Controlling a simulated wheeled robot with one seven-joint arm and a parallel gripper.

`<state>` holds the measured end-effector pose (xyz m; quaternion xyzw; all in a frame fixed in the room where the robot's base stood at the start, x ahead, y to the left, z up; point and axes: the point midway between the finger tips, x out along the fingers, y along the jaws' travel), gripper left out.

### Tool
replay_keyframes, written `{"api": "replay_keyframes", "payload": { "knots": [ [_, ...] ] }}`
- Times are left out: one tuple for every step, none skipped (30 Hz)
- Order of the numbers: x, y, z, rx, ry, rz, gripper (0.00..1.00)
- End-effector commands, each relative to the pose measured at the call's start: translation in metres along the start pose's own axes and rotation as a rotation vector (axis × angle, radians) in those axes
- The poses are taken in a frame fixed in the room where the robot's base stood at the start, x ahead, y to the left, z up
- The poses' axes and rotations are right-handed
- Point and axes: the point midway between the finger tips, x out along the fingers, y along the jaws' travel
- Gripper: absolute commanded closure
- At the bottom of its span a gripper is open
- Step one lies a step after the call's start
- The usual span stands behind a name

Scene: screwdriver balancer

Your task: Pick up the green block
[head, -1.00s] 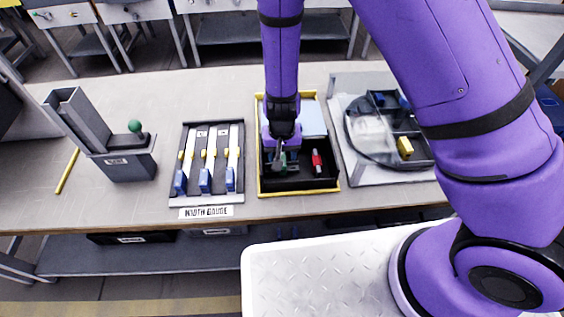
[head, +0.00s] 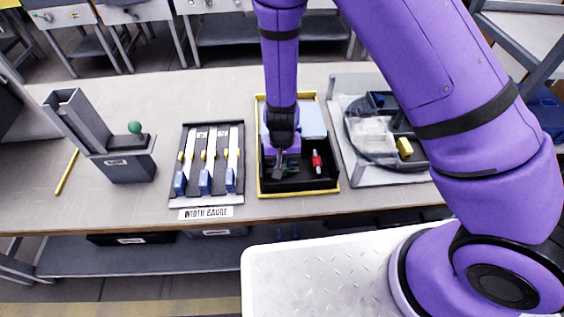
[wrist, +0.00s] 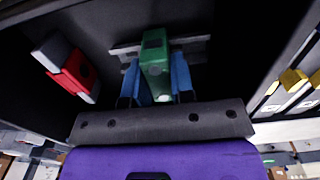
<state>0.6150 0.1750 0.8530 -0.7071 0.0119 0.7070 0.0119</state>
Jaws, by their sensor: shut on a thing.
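The green block (wrist: 155,65) stands between the two blue-padded fingers of my gripper (wrist: 156,82) in the wrist view, with a pad pressed on each side. My gripper is shut on it. In the head view my gripper (head: 279,172) points down into the left part of the black, yellow-rimmed tray (head: 305,188). The block is mostly hidden there by the gripper. I cannot tell whether the block is clear of the tray floor.
A red and grey piece (head: 317,161) lies in the tray to the right of my gripper. A width gauge board (head: 207,165) is to the left, and a round divided bin (head: 372,150) with a yellow block (head: 405,147) is to the right. A light blue box (head: 312,120) is at the tray's back.

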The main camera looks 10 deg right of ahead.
Motion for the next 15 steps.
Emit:
{"api": "replay_keyframes", "payload": {
  "knots": [
    [-0.001,0.000,0.000,0.000,0.000,0.000,1.00],
    [-0.001,0.000,0.000,0.000,0.000,0.000,1.00],
    [-0.003,0.000,0.000,-0.001,0.001,0.000,1.00],
    [-0.005,-0.001,0.000,-0.001,0.001,0.000,1.00],
    [-0.007,-0.001,0.000,-0.002,0.000,-0.001,1.00],
    [-0.012,-0.001,0.000,-0.003,0.001,-0.001,1.00],
    [-0.016,-0.001,0.000,-0.002,0.002,-0.001,1.00],
    [-0.020,-0.001,0.000,-0.002,0.003,-0.001,1.00],
    [-0.027,-0.001,0.000,-0.003,0.002,-0.002,1.00],
    [-0.032,-0.001,0.000,-0.003,0.003,-0.002,1.00],
    [-0.038,-0.001,-0.001,-0.003,0.004,-0.002,1.00],
    [-0.045,-0.002,0.000,-0.003,0.003,-0.003,1.00],
    [-0.051,-0.001,0.000,-0.003,0.004,-0.002,1.00],
    [-0.056,-0.001,0.000,-0.003,0.003,-0.002,1.00],
    [-0.063,-0.001,0.000,-0.003,0.004,-0.002,1.00]
  ]
}}
